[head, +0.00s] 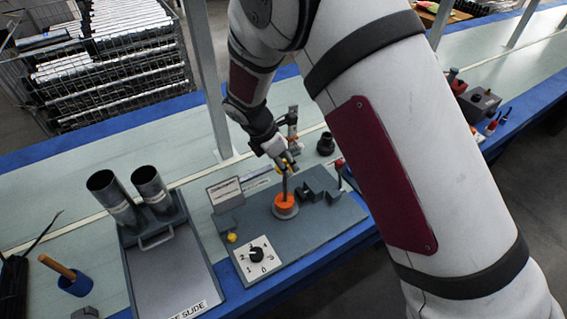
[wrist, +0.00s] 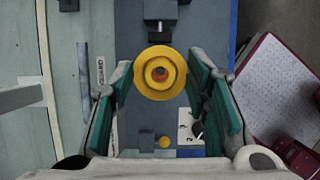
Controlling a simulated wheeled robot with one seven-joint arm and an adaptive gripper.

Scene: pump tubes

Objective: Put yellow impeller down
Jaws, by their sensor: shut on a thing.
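The yellow impeller (wrist: 147,84) is a round disc with a central hole, held between the fingertips of my gripper (wrist: 160,74) in the wrist view. Something orange-red shows through its hole. In the head view my gripper (head: 284,164) is above the grey workboard, and only a little yellow shows at its fingers. Below it, an orange round part (head: 286,204) sits on the board, with a thin grey upright above it. I cannot tell whether the impeller touches that upright.
The grey board (head: 325,226) carries dark blocks (head: 318,184), a dial plate (head: 272,267) and a small yellow knob (head: 232,238). Left of it, two upright metal tubes (head: 113,196) stand on a tray (head: 178,272). A small sign (head: 225,190) stands close to the gripper.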

